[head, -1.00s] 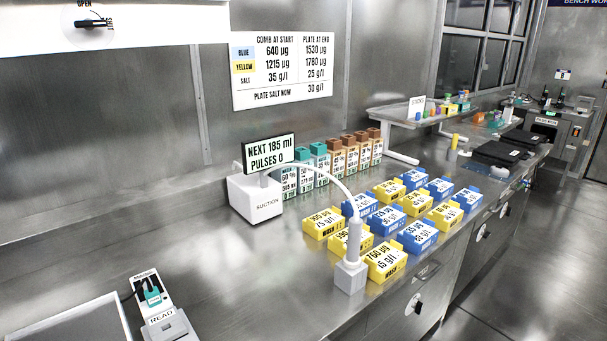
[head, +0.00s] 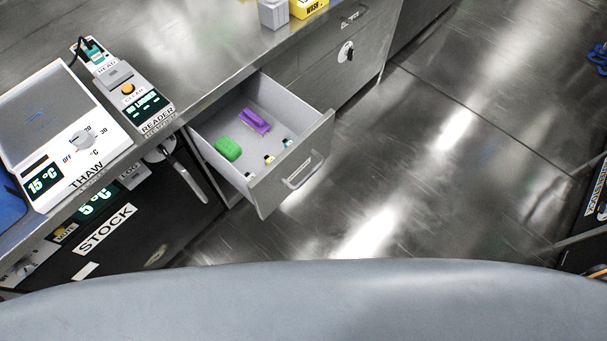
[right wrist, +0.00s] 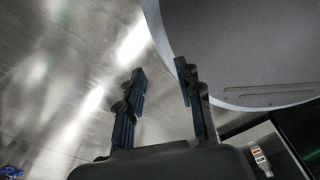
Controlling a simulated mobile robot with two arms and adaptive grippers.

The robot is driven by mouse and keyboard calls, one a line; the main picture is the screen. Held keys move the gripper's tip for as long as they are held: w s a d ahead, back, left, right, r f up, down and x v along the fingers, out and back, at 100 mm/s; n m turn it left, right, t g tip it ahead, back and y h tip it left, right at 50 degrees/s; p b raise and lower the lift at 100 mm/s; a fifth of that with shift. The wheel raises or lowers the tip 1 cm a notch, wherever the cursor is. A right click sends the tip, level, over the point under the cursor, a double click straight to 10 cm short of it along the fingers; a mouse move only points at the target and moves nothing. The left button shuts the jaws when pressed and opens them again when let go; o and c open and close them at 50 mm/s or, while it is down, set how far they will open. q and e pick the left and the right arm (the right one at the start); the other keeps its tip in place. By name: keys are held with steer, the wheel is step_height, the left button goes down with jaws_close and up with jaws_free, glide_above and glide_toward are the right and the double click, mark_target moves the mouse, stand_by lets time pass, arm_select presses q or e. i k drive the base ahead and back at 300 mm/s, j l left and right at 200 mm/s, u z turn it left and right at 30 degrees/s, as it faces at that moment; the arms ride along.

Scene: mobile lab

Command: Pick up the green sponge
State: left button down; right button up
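The green sponge (head: 227,148) lies inside an open drawer (head: 262,190) under the bench, near the drawer's left side in the head view. A purple object (head: 255,121) lies beside it, a little to the right and apart from it. Neither gripper shows in the head view. In the right wrist view my right gripper (right wrist: 160,82) has its two dark fingers spread apart, with nothing between them. Floor and a grey rounded surface show behind the fingers. The sponge is not in the right wrist view.
Several small vials (head: 269,159) stand in the drawer near its front. The drawer handle (head: 303,170) sticks out over the floor. A thaw plate (head: 60,120) and a reader (head: 150,112) stand on the bench (head: 215,40). The floor (head: 430,170) to the right is clear.

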mark_target(229, 149)
steer(key=u, duration=1.1)
steer(key=i+j+z, duration=0.1)
steer(key=j, duration=0.2)
steer(key=i+j+z, duration=0.15)
steer(key=j, duration=0.15)
steer(key=j+z, duration=0.1)
steer(key=j, duration=0.15)
